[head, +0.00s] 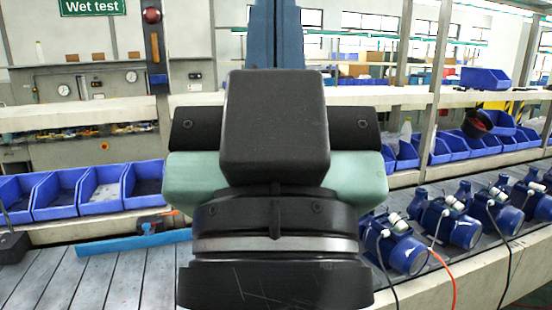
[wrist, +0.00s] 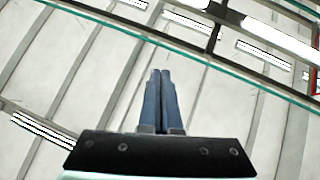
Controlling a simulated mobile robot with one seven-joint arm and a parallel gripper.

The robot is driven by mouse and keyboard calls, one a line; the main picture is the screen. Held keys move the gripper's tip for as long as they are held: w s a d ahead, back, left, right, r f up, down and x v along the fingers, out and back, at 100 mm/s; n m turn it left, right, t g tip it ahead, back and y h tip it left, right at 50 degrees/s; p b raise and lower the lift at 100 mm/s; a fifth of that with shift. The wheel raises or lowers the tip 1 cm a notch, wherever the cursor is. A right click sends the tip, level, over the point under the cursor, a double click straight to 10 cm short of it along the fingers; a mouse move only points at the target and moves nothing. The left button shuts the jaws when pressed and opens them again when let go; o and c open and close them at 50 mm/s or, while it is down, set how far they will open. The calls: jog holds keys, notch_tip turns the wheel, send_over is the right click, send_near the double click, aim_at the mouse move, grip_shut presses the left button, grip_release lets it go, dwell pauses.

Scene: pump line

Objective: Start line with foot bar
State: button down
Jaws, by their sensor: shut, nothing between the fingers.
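My gripper (head: 275,35) fills the middle of the head view, its dark body in front and its blue fingers pointing up. In the wrist view its two blue fingers (wrist: 160,78) lie side by side, shut and empty, with only ceiling behind them. Several blue pumps (head: 463,228) with white-and-green fittings stand on the line at the right, beyond my gripper. I cannot make out a foot bar in either view. My gripper and arm hide the centre of the line.
Blue bins (head: 57,195) line the bench at the left, and more bins (head: 452,148) stand at the right. A light blue flat bar (head: 128,243) lies on the grey slatted surface (head: 100,282) at lower left. A post (head: 156,60) carries a red ball-shaped part. Cables hang at the right.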

notch_tip(320, 180, up, 6)
jog(key=p, duration=0.4)
